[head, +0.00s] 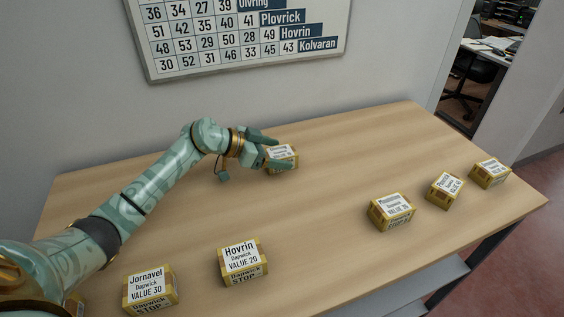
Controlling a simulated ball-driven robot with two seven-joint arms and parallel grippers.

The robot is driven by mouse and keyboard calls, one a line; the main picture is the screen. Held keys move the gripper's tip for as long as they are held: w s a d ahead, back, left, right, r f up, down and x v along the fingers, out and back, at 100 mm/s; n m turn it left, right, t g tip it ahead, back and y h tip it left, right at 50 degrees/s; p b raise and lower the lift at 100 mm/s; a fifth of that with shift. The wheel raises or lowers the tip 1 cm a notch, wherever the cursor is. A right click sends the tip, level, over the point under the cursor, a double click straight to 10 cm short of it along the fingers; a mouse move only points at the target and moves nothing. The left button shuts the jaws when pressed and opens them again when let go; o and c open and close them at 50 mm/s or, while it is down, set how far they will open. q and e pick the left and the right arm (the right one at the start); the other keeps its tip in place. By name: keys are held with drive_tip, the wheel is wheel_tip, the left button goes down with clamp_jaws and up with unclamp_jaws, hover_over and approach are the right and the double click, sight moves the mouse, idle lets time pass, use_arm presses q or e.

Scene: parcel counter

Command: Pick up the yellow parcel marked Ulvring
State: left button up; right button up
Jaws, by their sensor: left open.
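My left gripper (276,153) reaches across the counter to a yellow parcel (284,167) near the back edge. Its fingers are open, one on the far side and one on the near left side of the parcel. The parcel has a white label on top, too small and partly covered to read with certainty. It rests on the counter. My right gripper is not in view.
The wooden counter (330,215) also holds a Hovrin parcel (243,262), a Jornavel parcel (150,289) and several yellow parcels at right, the nearest (391,212). A number board (240,35) hangs on the wall behind. The counter's middle is clear.

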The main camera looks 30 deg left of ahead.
use_arm(q)
drive_tip(key=shift+c, duration=0.7)
drive_tip(key=c, duration=1)
